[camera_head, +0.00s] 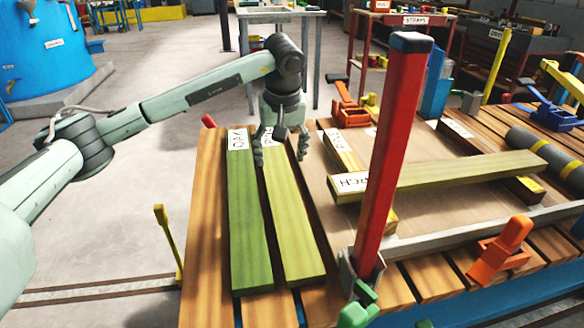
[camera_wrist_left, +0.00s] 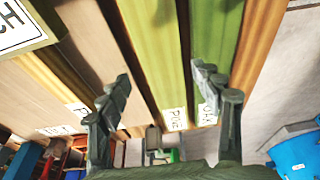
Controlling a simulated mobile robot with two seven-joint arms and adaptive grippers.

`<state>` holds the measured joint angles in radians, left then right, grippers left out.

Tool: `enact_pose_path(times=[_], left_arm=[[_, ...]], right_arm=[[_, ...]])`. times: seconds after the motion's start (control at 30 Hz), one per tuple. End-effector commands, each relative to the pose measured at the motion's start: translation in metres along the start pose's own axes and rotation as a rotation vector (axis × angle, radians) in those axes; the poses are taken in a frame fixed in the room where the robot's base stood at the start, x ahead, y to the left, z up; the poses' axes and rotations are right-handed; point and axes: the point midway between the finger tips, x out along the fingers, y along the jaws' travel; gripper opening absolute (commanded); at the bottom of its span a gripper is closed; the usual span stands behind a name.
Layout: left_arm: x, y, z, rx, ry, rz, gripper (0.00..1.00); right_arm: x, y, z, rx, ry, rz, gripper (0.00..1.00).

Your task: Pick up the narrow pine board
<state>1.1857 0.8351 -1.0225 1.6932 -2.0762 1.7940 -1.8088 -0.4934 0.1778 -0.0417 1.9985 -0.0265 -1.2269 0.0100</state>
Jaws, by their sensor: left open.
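The narrow pine board (camera_head: 297,222) is a yellow-green plank lying lengthwise on the slatted table. Its far end carries a white label, which reads PINE in the left wrist view, where the board (camera_wrist_left: 150,50) runs up the middle. My left gripper (camera_head: 280,152) is open over the board's far end, pointing down, one finger to each side. In the left wrist view my left gripper (camera_wrist_left: 164,80) has its fingers apart, the right one overlapping the edge of the green board. I cannot tell whether a finger touches wood. My right gripper is not in view.
A darker green board (camera_head: 247,215) lies close along the pine board's left side. To the right, a labelled board (camera_head: 440,174) lies across others. A tall red post (camera_head: 392,150) with a blue top stands at the front. Orange clamps (camera_head: 502,250) sit on the table.

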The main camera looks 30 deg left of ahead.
Motion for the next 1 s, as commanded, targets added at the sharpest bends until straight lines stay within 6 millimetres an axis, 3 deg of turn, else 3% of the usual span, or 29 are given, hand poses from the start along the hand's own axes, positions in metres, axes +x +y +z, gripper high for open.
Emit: enact_pose_path(times=[0.37, 0.6, 0.93, 1.0], left_arm=[[0.035, -0.001, 0.001, 0.000, -0.004, -0.001, 0.66], [0.070, -0.002, 0.001, -0.001, -0.003, 0.000, 0.66], [0.078, -0.002, 0.001, 0.000, 0.000, 0.001, 0.66], [0.078, -0.002, 0.001, 0.000, 0.000, 0.001, 0.57]], right_arm=[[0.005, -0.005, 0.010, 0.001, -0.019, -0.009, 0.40], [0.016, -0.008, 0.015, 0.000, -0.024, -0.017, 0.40], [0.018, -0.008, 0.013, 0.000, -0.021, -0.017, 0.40], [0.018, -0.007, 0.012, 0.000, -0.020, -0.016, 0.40]])
